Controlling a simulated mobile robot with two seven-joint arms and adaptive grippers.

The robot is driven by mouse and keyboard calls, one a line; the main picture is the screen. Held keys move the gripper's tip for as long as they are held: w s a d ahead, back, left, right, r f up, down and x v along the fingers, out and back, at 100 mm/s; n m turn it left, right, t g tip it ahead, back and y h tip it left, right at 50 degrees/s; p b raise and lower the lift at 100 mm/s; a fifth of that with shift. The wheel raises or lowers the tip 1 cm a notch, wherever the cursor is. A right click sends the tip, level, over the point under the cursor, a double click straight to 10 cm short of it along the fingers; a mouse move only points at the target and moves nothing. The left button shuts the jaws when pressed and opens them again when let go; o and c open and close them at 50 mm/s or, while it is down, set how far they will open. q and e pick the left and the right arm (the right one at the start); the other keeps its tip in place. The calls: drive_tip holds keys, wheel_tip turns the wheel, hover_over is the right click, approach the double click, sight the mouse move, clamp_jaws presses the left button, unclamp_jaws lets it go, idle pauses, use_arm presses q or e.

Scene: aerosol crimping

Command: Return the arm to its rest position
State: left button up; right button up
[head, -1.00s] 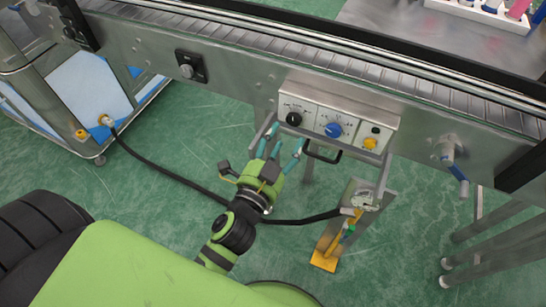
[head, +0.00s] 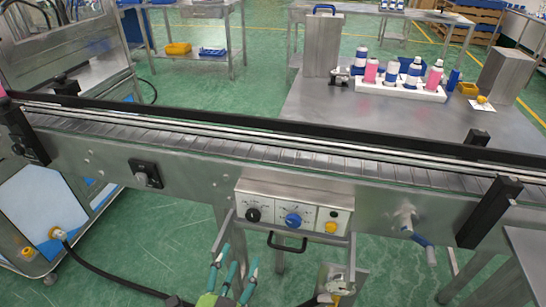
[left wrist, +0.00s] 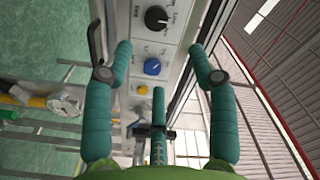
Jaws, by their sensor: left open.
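My left gripper (head: 232,268) shows at the bottom of the head view, below and just in front of the control box (head: 293,212). Its teal fingers point up and are spread apart with nothing between them. In the left wrist view the open fingers (left wrist: 165,70) frame the control box panel (left wrist: 143,62). The panel has a black knob (head: 253,215), a blue knob (head: 293,220) and a yellow button (head: 331,227). Most of my left arm is below the head view's edge. My right gripper is not in view.
The conveyor (head: 270,155) crosses the whole view behind the control box. A metal table (head: 400,115) beyond it holds a white tray (head: 400,90) with several bottles. A black hose (head: 115,277) runs low at the left from a cart (head: 45,215). A blue-handled valve (head: 420,240) sticks out at the right.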

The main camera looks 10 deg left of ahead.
use_arm(q)
drive_tip(key=s+d+f+n+g+h+p, duration=0.1)
drive_tip(key=s+f+n+g, duration=0.2)
drive_tip(key=f, duration=1.2)
drive_tip(key=s+d+f+g+p, duration=0.1)
drive_tip(key=s+d+f+g, duration=0.3)
drive_tip(key=f, duration=1)
drive_tip(key=s+a+f+n+g, duration=0.2)
drive_tip(key=s+a+f+g, duration=0.2)
drive_tip(key=s+f, duration=0.5)
drive_tip(key=s+a+f+n+g+y+p, duration=0.1)
drive_tip(key=s+a+f+n+g, duration=0.1)
drive_tip(key=s+a+f+g, duration=0.3)
drive_tip(key=s+a+f, duration=0.3)
drive_tip(key=s+f, duration=0.1)
drive_tip(key=s, duration=0.3)
drive_tip(key=shift+a+f+n+p, duration=0.25)
drive_tip(key=shift+f+n+p, duration=0.05)
drive_tip(key=shift+n, duration=0.1)
drive_tip(key=shift+s, duration=0.1)
